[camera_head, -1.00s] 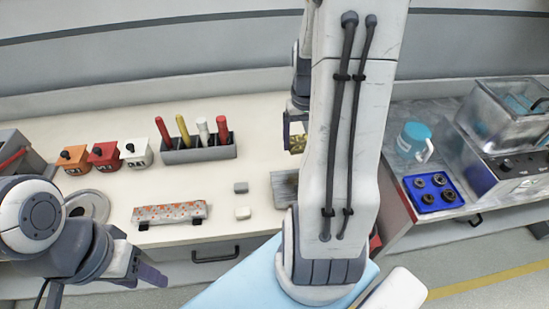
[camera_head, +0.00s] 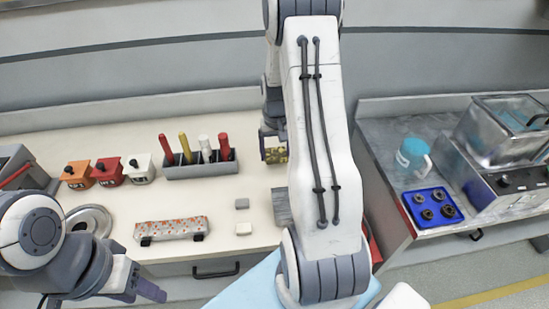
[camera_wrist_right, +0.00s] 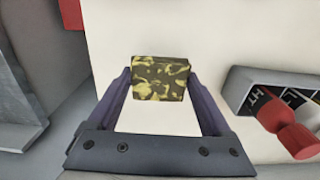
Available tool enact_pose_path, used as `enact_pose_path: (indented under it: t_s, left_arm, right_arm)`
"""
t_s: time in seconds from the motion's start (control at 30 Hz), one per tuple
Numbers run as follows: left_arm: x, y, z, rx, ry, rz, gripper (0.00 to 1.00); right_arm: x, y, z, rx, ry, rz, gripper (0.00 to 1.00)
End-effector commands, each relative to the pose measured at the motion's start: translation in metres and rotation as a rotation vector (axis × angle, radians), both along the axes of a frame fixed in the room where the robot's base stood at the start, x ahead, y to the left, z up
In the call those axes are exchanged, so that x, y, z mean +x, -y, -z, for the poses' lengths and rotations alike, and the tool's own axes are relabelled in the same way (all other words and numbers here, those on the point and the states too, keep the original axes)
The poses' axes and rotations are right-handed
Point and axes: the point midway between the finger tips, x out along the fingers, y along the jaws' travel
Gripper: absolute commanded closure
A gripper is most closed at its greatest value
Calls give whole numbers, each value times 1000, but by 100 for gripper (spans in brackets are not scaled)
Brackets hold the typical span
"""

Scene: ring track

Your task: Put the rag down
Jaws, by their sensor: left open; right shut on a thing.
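The rag (camera_head: 276,155) is a small block-like thing with a yellow and dark camouflage pattern. My right gripper (camera_head: 271,142) is shut on it, over the pale bench and right of the tool holder in the head view. In the right wrist view the rag (camera_wrist_right: 160,79) sits between the two fingertips, with pale bench top behind it. I cannot tell its height above the bench. My left gripper (camera_head: 146,290) is open and empty, low at the left in front of the bench.
The tool holder (camera_head: 200,170) carries several coloured handles.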

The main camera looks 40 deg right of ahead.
Motion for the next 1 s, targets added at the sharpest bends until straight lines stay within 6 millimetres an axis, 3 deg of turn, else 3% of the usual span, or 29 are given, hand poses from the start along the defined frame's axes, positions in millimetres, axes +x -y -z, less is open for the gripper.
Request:
enact_pose_path:
  t_s: [0.4,1.0]
  left_arm:
    - [0,0,-15,0,0,0,50]
    - [0,0,-7,0,0,0,50]
  right_arm:
    - [6,-1,37,2,-3,1,97]
    - [6,0,51,0,0,0,97]
